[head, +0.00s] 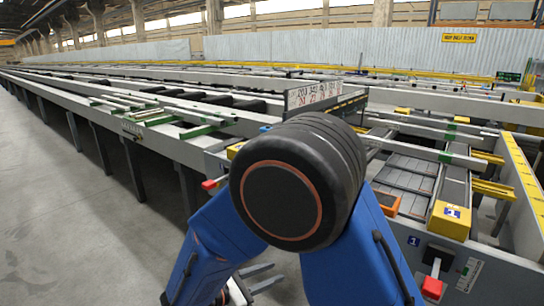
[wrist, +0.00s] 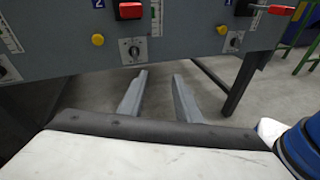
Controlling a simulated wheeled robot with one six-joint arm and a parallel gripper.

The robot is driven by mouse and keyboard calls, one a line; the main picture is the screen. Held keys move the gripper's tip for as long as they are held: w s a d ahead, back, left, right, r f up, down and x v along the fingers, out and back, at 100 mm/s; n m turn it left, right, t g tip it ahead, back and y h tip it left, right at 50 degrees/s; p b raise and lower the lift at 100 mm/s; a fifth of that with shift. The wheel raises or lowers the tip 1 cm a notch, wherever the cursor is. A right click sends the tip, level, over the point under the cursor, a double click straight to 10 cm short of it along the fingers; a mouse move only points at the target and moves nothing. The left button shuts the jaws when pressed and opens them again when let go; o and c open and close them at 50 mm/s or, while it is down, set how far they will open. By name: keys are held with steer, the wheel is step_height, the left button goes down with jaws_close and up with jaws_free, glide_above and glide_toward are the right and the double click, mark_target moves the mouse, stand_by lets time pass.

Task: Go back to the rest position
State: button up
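My gripper shows in the wrist view (wrist: 158,98) as two grey fingers, apart with clear floor between them, so it is open and empty. It points toward the grey front panel (wrist: 180,30) of the runout table, below the row of buttons. In the head view the finger tips (head: 262,277) show low beside my folded blue arm. My arm's dark round joint hides part of the runout table (head: 150,140) behind it.
A red-handled lever (head: 432,287) stands on the table's front at right, and another red handle (head: 214,183) is left of my arm. The grey floor (head: 60,215) at left is clear.

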steer(key=s+d+r+m+g+y, duration=0.1)
steer(key=s+d+r+m+g, duration=0.15)
steer(key=d, duration=0.45)
steer(key=s+d+r+m+g+y, duration=0.1)
steer(key=d+r+m+g+y, duration=0.2)
steer(key=d, duration=0.4)
steer(key=s+d+r+m+g, duration=0.1)
steer(key=s+d+m+g, duration=0.15)
steer(key=d+m, duration=0.35)
steer(key=s+d+r+m+t+y, duration=0.3)
steer(key=s+d+r+m+y, duration=0.3)
steer(key=s+m, duration=0.6)
steer(key=s+d+y, duration=0.1)
steer(key=d+y, duration=0.1)
steer(key=d, duration=0.1)
steer(key=shift+d+r+t+y, duration=0.2)
steer(key=shift+d+t+y, duration=0.1)
steer(key=shift+d, duration=0.1)
